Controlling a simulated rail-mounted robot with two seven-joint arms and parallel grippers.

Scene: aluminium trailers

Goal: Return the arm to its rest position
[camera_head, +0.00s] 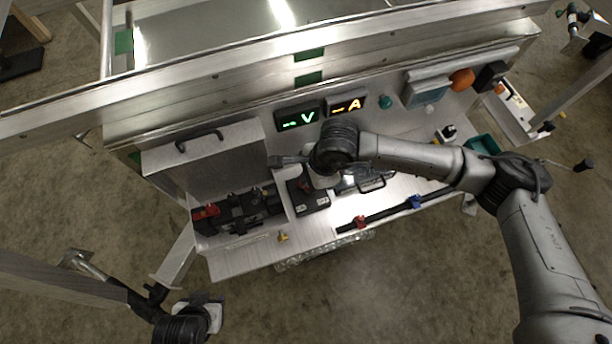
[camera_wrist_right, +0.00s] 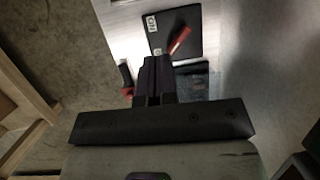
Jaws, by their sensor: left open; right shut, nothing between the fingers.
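My right arm reaches in from the right in the head view. Its gripper (camera_head: 320,181) points down over the workbench, close above a black box (camera_head: 314,201) with white labels. In the right wrist view the fingers (camera_wrist_right: 155,72) are together with nothing between them; the black box (camera_wrist_right: 173,33) and a red part (camera_wrist_right: 180,40) lie beyond them. I cannot tell whether the fingertips touch anything. My left gripper (camera_head: 204,314) is low at the bottom left, off the bench and over the floor. It is open and empty, with its fingers mostly hidden by the wrist.
The metal bench (camera_head: 240,262) carries a hinged lid box (camera_head: 215,160), black tooling (camera_head: 235,213), and a black bar with red and blue clamps (camera_head: 388,210). Lit V and A displays (camera_head: 297,118) stand behind. Frame rails surround the bench; the floor in front is clear.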

